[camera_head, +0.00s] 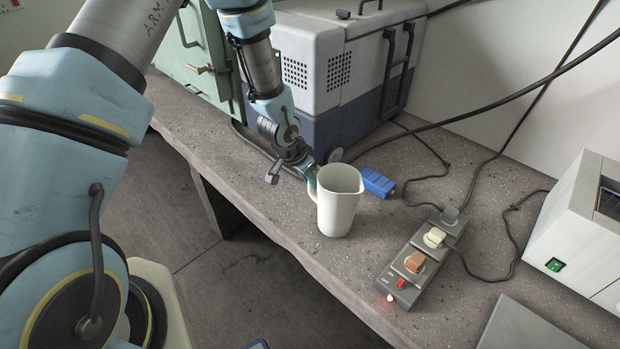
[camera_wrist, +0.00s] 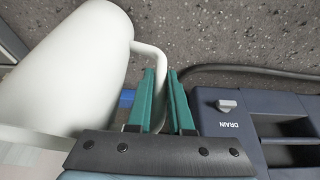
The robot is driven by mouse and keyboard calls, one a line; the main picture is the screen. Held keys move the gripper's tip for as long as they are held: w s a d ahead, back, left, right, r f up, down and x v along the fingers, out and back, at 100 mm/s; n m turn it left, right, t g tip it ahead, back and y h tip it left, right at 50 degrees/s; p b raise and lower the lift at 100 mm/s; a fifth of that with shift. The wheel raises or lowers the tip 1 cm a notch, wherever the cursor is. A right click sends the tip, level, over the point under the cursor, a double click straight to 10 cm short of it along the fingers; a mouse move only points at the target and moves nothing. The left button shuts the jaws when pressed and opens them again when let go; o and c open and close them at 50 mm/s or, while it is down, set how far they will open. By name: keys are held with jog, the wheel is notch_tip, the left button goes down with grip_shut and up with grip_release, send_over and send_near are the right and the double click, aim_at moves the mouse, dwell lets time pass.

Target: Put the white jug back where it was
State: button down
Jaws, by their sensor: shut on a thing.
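The white jug (camera_head: 339,203) is upright over the bench, left of the power strip. It also fills the left of the wrist view (camera_wrist: 75,62). My gripper (camera_head: 309,178) reaches it from the left and back, on its handle side. In the wrist view, the green fingers of my gripper (camera_wrist: 161,85) are closed around the white handle (camera_wrist: 151,52). I cannot tell whether the jug's base touches the bench or is just above it.
The concrete bench (camera_head: 440,180) has a power strip (camera_head: 415,262) with plugs right of the jug. A blue block (camera_head: 378,182) lies just behind it. A grey-blue case (camera_head: 340,75) stands at the back. A white device (camera_head: 580,225) is at right. Cables cross the bench.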

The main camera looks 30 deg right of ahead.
jog(key=shift+f, duration=0.2)
jog(key=c, duration=1.3)
grip_release()
jog(key=shift+f, duration=0.1)
jog(key=o, duration=0.5)
